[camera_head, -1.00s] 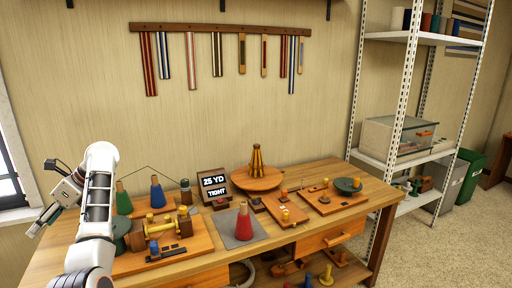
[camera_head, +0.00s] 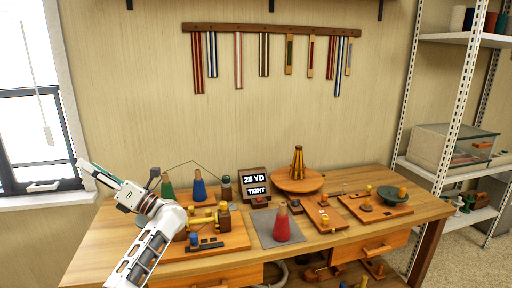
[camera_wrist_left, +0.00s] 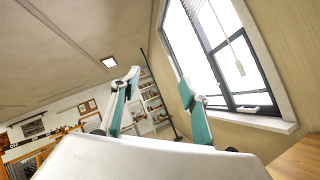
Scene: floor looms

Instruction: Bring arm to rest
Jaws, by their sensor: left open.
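My left gripper (camera_head: 98,175) is at the left of the head view, raised above the left end of the wooden workbench (camera_head: 98,262) and pointing left toward the window. In the left wrist view its two teal fingers (camera_wrist_left: 157,90) stand apart with nothing between them. My left arm crosses the bench's front left corner and hides part of the winding board there. My right gripper is in neither view.
The bench holds a red cone (camera_head: 281,226) on a grey mat, a blue cone (camera_head: 199,187), a green cone (camera_head: 168,188), a sign (camera_head: 254,184) and a round wooden stand (camera_head: 297,182). A window (camera_head: 30,120) is at left. Shelving (camera_head: 452,120) stands at right.

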